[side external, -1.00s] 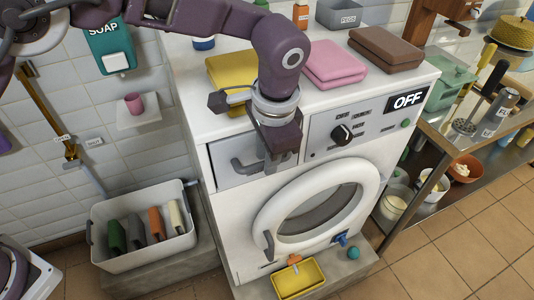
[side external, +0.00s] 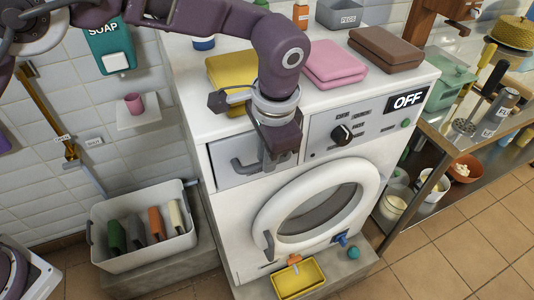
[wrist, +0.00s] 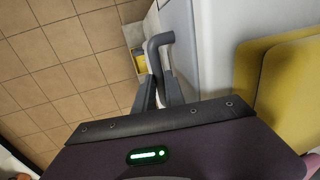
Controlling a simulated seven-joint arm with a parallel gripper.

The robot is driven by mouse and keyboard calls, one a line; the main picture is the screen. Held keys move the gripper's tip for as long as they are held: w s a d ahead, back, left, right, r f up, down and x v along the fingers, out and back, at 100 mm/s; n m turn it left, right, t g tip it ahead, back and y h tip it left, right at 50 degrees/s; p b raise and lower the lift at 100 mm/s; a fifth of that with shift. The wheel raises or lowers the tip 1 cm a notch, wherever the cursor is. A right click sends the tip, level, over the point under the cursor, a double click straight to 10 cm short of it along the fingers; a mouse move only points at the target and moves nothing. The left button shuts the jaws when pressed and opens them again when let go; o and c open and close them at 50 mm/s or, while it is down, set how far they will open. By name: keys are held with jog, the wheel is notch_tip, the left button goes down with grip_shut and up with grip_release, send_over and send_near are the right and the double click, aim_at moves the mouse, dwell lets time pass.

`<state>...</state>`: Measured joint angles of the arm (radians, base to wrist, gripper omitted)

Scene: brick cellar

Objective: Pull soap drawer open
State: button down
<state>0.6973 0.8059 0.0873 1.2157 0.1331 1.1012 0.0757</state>
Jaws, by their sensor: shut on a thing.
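The soap drawer (side external: 228,157) is the grey-white front at the upper left of the white washing machine (side external: 225,213). It looks flush with the machine's face. Its grey bar handle (side external: 241,166) shows left of my gripper (side external: 277,158) in the side view. My gripper hangs down in front of the drawer, and its fingers cover the handle's right part. In the wrist view, my gripper's two fingers (wrist: 160,92) are closed in on the dark handle (wrist: 157,42), one on each side. The exact contact is partly hidden.
Folded yellow (side external: 230,70), pink (side external: 334,64) and brown (side external: 386,48) cloths lie on the machine top. The round door (side external: 262,214) is below the drawer. The space in front of the drawer looks clear.

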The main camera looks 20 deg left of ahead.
dwell(0.8)
jog(key=s+d, duration=0.9)
jog(key=shift+s+d, duration=0.35)
jog(key=shift+d, duration=0.05)
jog(key=shift+r, duration=0.1)
jog(key=c, duration=1.7)
grip_release()
notch_tip(320, 180, up, 7)
jog(key=shift+s+d, duration=0.4)
jog(key=shift+s, duration=0.05)
